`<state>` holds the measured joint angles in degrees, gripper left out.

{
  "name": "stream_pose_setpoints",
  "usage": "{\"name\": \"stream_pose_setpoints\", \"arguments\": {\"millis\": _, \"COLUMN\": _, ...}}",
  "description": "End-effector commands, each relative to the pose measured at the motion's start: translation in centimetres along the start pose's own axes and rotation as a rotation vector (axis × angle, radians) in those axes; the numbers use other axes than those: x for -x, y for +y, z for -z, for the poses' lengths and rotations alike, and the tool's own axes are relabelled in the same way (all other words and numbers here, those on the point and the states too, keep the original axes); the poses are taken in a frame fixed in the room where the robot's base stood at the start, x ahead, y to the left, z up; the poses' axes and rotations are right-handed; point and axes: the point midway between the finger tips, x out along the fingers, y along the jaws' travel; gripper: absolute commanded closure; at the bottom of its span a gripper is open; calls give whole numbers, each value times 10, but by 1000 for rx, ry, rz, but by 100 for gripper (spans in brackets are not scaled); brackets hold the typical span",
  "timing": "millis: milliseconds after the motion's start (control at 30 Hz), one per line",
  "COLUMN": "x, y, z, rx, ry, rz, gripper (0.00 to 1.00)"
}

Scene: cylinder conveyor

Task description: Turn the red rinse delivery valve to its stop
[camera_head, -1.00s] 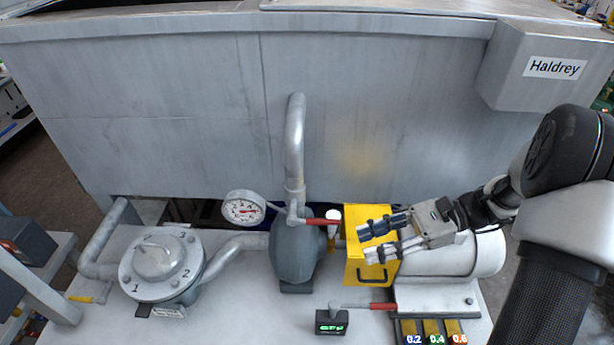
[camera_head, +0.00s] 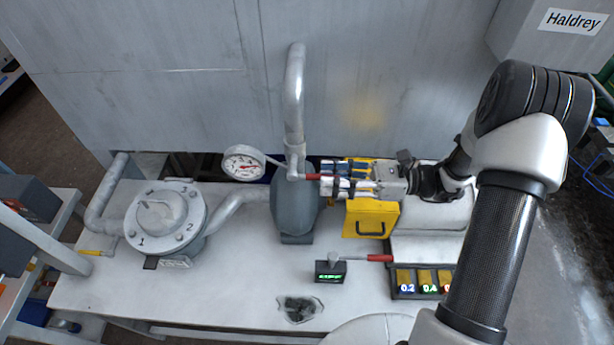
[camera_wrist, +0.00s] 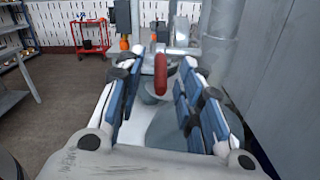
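The red valve handle (camera_head: 312,177) sticks out to the right from the foot of the upright grey pipe (camera_head: 294,100), above the grey pump. My gripper (camera_head: 326,181) is at its right, with the fingertips around the handle's free end. In the wrist view the red handle (camera_wrist: 160,76) lies between my two blue-padded fingers, pointing toward me. Gaps show on both sides of it, so the fingers look open and not clamped. A second lever with a red grip (camera_head: 379,258) lies lower on the bench, by a small lit display (camera_head: 330,271).
A yellow box (camera_head: 372,219) stands just below my gripper. A round pressure gauge (camera_head: 244,163) sits left of the valve, and a bolted round housing (camera_head: 165,215) further left. The grey pump (camera_head: 292,207) is under the valve. A large grey tank wall (camera_head: 180,95) rises behind.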

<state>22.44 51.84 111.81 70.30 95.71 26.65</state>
Motion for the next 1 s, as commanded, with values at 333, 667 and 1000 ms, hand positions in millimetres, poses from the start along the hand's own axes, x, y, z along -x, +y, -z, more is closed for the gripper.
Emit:
{"name": "stream_pose_setpoints", "arguments": {"millis": 333, "x": -53, "y": 0, "z": 0, "rx": 0, "ry": 2, "rz": -1, "gripper": 66}}
{"name": "stream_pose_setpoints", "arguments": {"millis": 667, "x": -59, "y": 0, "z": 0, "rx": 1, "ry": 1, "rz": 1, "gripper": 66}}
{"name": "stream_pose_setpoints", "arguments": {"millis": 1000, "x": -59, "y": 0, "z": 0, "rx": 1, "ry": 1, "rz": 0, "gripper": 85}}
